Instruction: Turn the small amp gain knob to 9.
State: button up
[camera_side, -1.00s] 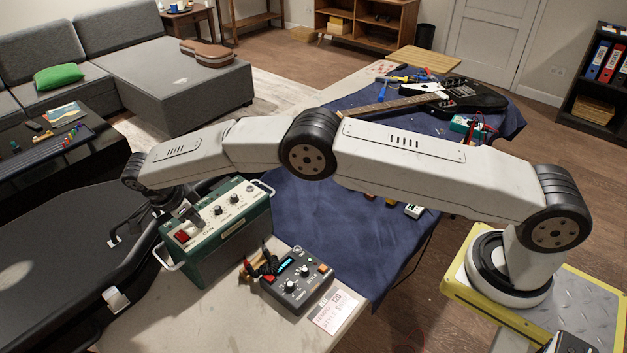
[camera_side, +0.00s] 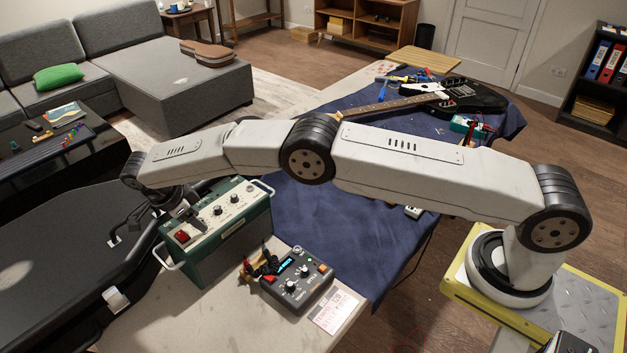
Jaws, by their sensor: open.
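The small amp (camera_side: 228,247) is a dark green box with metal handles, standing at the left end of the table. My gripper (camera_side: 196,225) is open and points down at the left part of the panel, between the red switch and the middle knob. It covers that part of the panel, so I cannot tell if it touches a knob there. The knob markings are too small to read.
A dark pedal box (camera_side: 298,281) with knobs and a lit display stands right of the amp, by a printed card (camera_side: 335,311). A guitar (camera_side: 455,95) and tools lie on the blue cloth (camera_side: 335,225) behind my arm.

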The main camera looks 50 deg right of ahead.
jog(key=shift+r, duration=0.15)
jog(key=shift+v, duration=3.7)
jog(key=shift+a, duration=0.1)
jog(key=s+d+r+n+t+y, duration=0.1)
jog(key=s+d+r+n+y, duration=0.15)
jog(key=d+n, duration=0.4)
jog(key=s+d+r+n+t+y, duration=0.1)
jog(key=s+d+r+n, duration=0.2)
jog(key=d+n, duration=0.4)
jog(key=s+d+n+t, duration=0.1)
jog(key=s+d+n, duration=0.2)
jog(key=s, duration=0.9)
jog(key=s+d+f+n, duration=0.1)
jog(key=s+d+n, duration=0.3)
jog(key=s, duration=0.8)
jog(key=d, duration=0.2)
jog(key=shift+d+f+t+y, duration=0.3)
jog(key=shift+f+t+y, duration=0.05)
jog(key=shift+t, duration=0.05)
